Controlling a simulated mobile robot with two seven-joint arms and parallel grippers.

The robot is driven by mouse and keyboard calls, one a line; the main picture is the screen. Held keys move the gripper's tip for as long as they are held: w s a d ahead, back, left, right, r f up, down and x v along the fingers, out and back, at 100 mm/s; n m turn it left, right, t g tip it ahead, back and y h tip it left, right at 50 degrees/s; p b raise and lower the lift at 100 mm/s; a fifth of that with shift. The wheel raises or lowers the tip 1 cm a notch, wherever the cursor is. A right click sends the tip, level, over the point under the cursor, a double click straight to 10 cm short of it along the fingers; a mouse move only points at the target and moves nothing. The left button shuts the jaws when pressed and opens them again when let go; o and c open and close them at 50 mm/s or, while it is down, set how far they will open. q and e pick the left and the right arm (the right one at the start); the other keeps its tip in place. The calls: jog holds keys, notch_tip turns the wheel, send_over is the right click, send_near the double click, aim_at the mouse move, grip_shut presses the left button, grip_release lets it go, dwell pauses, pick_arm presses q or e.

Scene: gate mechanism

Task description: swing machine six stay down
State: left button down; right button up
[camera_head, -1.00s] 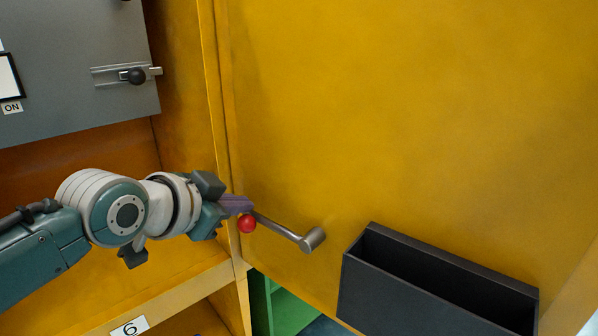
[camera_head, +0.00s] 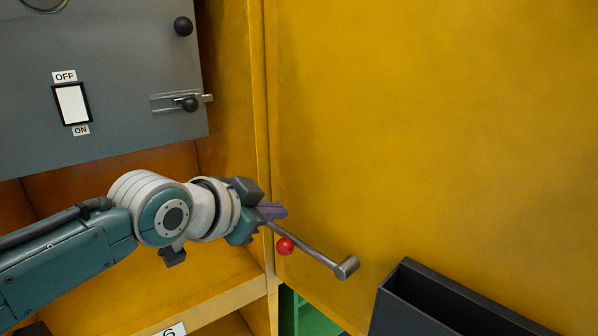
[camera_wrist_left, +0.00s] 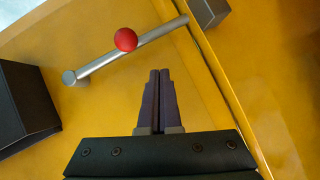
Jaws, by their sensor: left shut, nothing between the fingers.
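The stay is a grey metal bar (camera_head: 318,255) with a red ball knob (camera_head: 286,246). It runs from a round pivot (camera_head: 347,267) on the yellow panel up and left towards the frame edge. In the left wrist view the bar (camera_wrist_left: 100,64) reaches a dark grey block (camera_wrist_left: 208,10), and the red knob (camera_wrist_left: 125,39) shows clearly. My left gripper (camera_head: 283,211) is shut and empty, its purple fingertips just above the knob in the head view. In the left wrist view the fingertips (camera_wrist_left: 158,72) appear apart from the bar. My right gripper is not in view.
A dark open bin (camera_head: 440,312) is fixed on the panel at lower right. A grey cabinet door (camera_head: 120,120) with an OFF/ON switch and black knobs is at upper left. A "6" label (camera_head: 172,330) sits on the lower ledge. The panel above the bar is clear.

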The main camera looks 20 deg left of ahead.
pick_arm(q)
jog(key=a+p+v, duration=0.2)
jog(key=v, duration=0.7)
jog(key=shift+r, duration=0.45)
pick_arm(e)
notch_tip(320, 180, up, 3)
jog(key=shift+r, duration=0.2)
pick_arm(q)
jog(key=shift+w+a, duration=0.1)
